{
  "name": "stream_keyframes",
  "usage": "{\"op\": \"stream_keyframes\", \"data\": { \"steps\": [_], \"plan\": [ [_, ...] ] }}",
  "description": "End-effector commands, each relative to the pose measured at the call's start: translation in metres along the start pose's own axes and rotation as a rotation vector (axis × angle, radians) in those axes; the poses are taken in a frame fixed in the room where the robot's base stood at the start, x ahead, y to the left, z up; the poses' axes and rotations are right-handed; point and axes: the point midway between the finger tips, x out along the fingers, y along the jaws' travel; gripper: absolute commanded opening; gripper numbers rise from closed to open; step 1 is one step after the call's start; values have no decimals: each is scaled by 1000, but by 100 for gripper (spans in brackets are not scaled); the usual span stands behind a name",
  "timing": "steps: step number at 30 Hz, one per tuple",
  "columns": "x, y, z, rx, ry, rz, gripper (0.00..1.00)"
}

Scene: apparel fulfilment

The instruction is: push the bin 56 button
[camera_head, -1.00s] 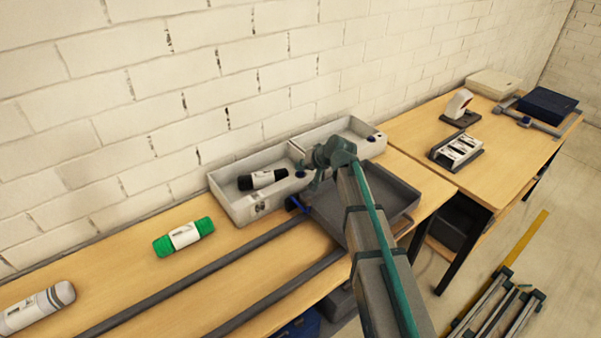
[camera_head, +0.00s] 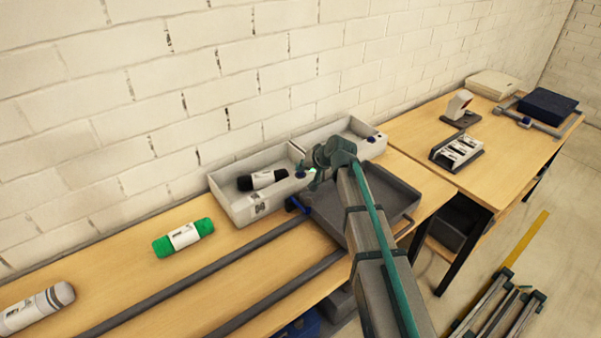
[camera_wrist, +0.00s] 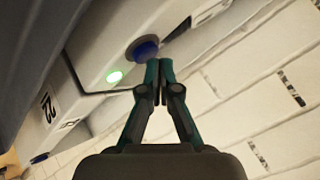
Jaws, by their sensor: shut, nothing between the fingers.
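Two pale open bins stand side by side against the wall: the left bin (camera_head: 237,208) and the right bin (camera_head: 357,128). The left bin has a blue button (camera_head: 300,173) at its front right corner; the right bin has one too (camera_head: 371,139). My gripper (camera_wrist: 158,66) is shut and empty. In the wrist view its fingertips are right beside a blue button (camera_wrist: 144,49), overlapping its lower edge; I cannot tell whether they touch. A green light (camera_wrist: 115,77) glows near that button. A number label (camera_wrist: 47,107) is tilted and not clearly readable.
A black and white roll (camera_head: 262,179) lies in the left bin. A grey tray (camera_head: 395,187) sits in front of the bins, beneath my arm. A green roll (camera_head: 183,237) and a grey-white roll (camera_head: 38,308) lie on the table. A scanner-like device (camera_head: 459,106) stands on the right table.

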Motion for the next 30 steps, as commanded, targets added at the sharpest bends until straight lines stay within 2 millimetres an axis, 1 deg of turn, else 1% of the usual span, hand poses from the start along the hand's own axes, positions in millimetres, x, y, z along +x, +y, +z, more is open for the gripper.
{"op": "stream_keyframes", "data": {
  "steps": [8,24,30],
  "plan": [
    [-2,-2,-2,0,1,0,0],
    [-35,-25,-26,0,1,-1,0],
    [-42,-31,-31,0,1,-1,0]
  ]
}}
